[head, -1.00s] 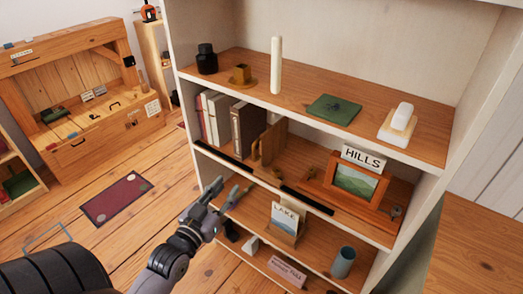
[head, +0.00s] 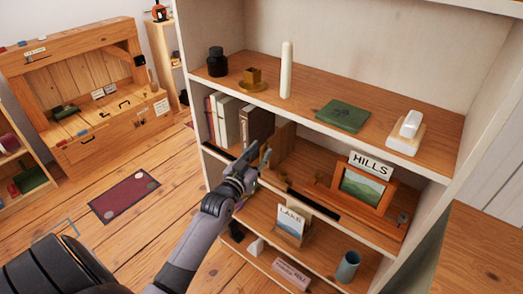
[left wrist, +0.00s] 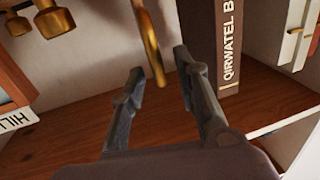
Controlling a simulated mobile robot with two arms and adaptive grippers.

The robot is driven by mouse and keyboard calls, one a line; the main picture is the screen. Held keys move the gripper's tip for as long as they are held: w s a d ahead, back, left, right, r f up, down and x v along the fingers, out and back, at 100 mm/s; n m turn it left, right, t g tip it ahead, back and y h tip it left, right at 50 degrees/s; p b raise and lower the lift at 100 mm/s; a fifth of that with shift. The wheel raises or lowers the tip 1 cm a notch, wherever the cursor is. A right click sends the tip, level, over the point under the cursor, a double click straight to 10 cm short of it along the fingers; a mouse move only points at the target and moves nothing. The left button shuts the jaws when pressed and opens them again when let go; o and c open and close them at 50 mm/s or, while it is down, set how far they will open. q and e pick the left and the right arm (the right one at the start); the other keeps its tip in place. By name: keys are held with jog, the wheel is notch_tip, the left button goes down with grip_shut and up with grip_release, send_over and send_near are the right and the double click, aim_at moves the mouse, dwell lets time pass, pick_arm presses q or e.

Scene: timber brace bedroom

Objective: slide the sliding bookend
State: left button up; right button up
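The wooden bookend (head: 284,138) stands on the middle shelf beside the books, its lower part hidden behind my left gripper in the head view. My left gripper (head: 262,154) is at the front of that shelf with its fingers apart. In the left wrist view, a narrow golden-brown upright piece (left wrist: 150,45), seemingly part of the bookend, comes down between the spread fingertips (left wrist: 158,72). I cannot tell whether either finger touches it. A brown book (left wrist: 213,45) stands just right of it. My right gripper is not in view.
Books (head: 228,118) fill the middle shelf's left end. A dark strip (head: 313,203) runs along the shelf's front edge. The shelf above is close over the gripper.

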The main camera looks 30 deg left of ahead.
pick_arm(q)
jog(key=shift+w+a, duration=0.1)
jog(key=shift+w, duration=0.6)
jog(key=shift+c, duration=0.3)
grip_shut()
